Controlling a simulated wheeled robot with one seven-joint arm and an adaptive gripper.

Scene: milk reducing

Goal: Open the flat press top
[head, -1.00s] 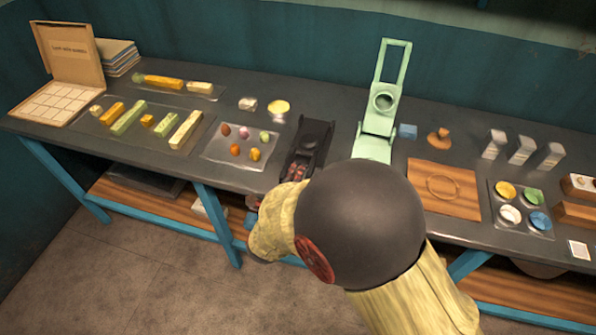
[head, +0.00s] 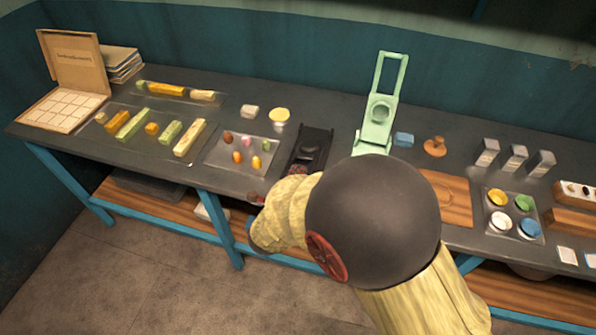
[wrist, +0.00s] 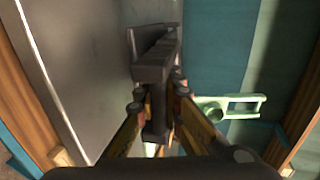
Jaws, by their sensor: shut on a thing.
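The black flat press (head: 312,142) stands near the middle of the table, left of the green press. Its top appears low and flat, and its front end is partly hidden by my arm. In the wrist view the dark press (wrist: 155,55) runs away from the camera. My gripper (wrist: 158,100) is shut on the narrow dark handle of its top, with one finger on each side. In the head view my forearm hides most of my gripper.
A green press (head: 376,130) with its handle raised stands to the right; it also shows in the wrist view (wrist: 232,105). A tray (head: 222,163) of small coloured pieces lies close on the left. A wooden board (head: 452,190) lies right of my arm.

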